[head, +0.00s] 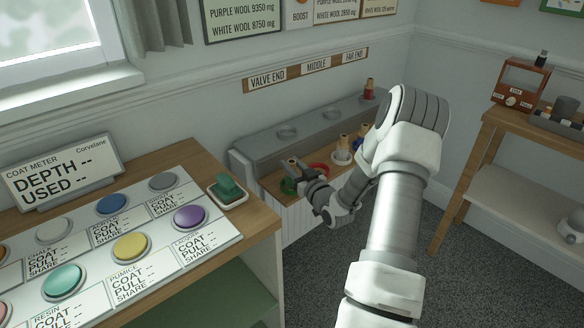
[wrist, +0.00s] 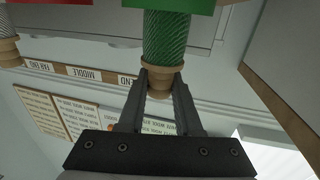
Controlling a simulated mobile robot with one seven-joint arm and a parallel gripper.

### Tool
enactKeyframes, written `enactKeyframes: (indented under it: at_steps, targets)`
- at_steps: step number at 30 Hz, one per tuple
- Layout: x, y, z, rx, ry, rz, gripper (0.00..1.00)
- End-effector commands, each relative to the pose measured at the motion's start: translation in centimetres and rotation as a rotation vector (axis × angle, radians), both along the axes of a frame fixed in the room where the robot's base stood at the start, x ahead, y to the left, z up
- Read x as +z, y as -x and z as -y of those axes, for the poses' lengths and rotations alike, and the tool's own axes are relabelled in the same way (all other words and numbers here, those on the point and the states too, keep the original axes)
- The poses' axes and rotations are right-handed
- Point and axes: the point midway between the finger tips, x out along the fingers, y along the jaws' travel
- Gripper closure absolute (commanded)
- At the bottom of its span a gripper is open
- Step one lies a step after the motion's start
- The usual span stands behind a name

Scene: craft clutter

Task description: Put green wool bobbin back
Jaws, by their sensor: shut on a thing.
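The green wool bobbin (wrist: 166,38) has ribbed green wool and a tan wooden end. In the wrist view my gripper (wrist: 160,82) is shut on that wooden end. A green patch (wrist: 207,5) lies by the bobbin's far end in the wrist view. I cannot tell whether the bobbin touches it.
A grey ledge with round recesses (head: 287,132) runs behind, with a red bobbin (head: 369,88) at its far end. A button table (head: 250,222) is at left.

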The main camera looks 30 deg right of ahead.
Motion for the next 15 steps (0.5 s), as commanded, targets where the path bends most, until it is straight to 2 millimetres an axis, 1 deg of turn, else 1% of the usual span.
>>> enactKeyframes:
  at_steps: [4,8,9,11,12,14,15]
  targets:
    - [0.17,-0.02,0.02,0.000,0.001,0.001,1.00]
    - [-0.27,-0.02,0.02,0.000,0.001,0.001,1.00]
    - [-0.27,-0.01,0.02,0.000,0.001,0.001,0.65]
    - [-0.15,-0.01,0.03,0.000,0.001,0.001,0.54]
    - [-0.15,-0.01,0.03,0.000,0.001,0.001,0.47]
    - [-0.15,-0.01,0.02,0.000,0.000,0.000,0.37]
    - [-0.15,-0.01,0.02,0.000,0.000,0.000,0.37]
